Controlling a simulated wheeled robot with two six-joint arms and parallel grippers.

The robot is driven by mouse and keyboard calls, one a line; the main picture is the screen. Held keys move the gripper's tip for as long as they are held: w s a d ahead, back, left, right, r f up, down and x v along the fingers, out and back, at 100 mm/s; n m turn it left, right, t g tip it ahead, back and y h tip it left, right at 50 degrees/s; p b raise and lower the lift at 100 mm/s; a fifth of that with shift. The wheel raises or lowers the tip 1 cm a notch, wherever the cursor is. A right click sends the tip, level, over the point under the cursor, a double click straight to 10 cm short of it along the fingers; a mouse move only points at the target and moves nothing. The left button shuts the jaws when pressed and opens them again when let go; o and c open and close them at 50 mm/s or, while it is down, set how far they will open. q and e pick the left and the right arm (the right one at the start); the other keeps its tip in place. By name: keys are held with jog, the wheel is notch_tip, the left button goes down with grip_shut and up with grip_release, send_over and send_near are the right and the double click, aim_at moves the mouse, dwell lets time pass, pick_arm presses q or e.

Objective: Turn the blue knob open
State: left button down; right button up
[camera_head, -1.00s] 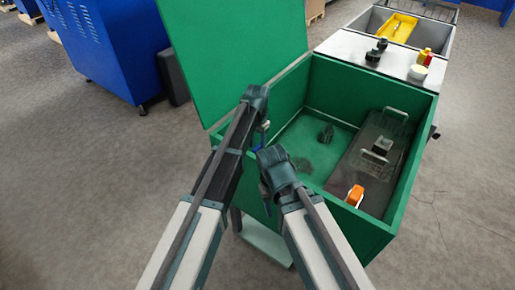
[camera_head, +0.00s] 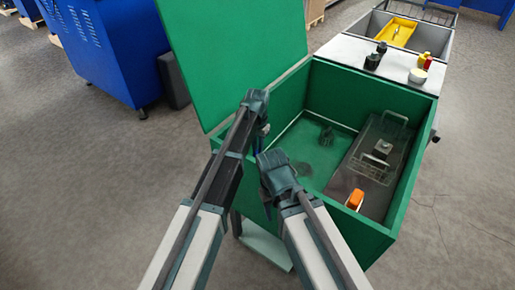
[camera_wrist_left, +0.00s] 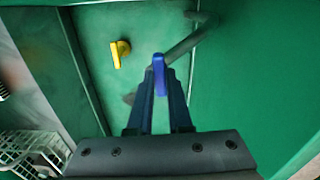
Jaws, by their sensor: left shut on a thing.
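The blue knob (camera_wrist_left: 159,75) shows in the left wrist view as an upright blue bar in front of the green wall of a tank. My left gripper (camera_wrist_left: 159,95) has its two dark fingers on either side of it and is shut on it. In the head view my left gripper (camera_head: 264,128) is small, at the tank's near left inner side, and the knob is largely hidden there. A yellow knob (camera_wrist_left: 118,53) sits on the wall to the left of the blue one. My right gripper (camera_head: 268,192) is lower, by the tank's near rim; its jaws are not clear.
The green tank (camera_head: 375,235) has its lid (camera_head: 235,60) raised. Inside are a wire basket (camera_head: 372,165) and an orange item (camera_head: 355,198). A grey pipe (camera_wrist_left: 190,38) runs close behind the blue knob. A bench (camera_head: 350,50) with bottles and a yellow tray (camera_head: 398,32) stands beyond.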

pick_arm(q)
jog(key=n, duration=0.8)
jog(key=shift+n, duration=0.3)
jog(key=n, duration=0.4)
jog(key=shift+n, duration=2.3)
jog(key=c, duration=0.8)
grip_release()
jog(key=shift+c, duration=0.2)
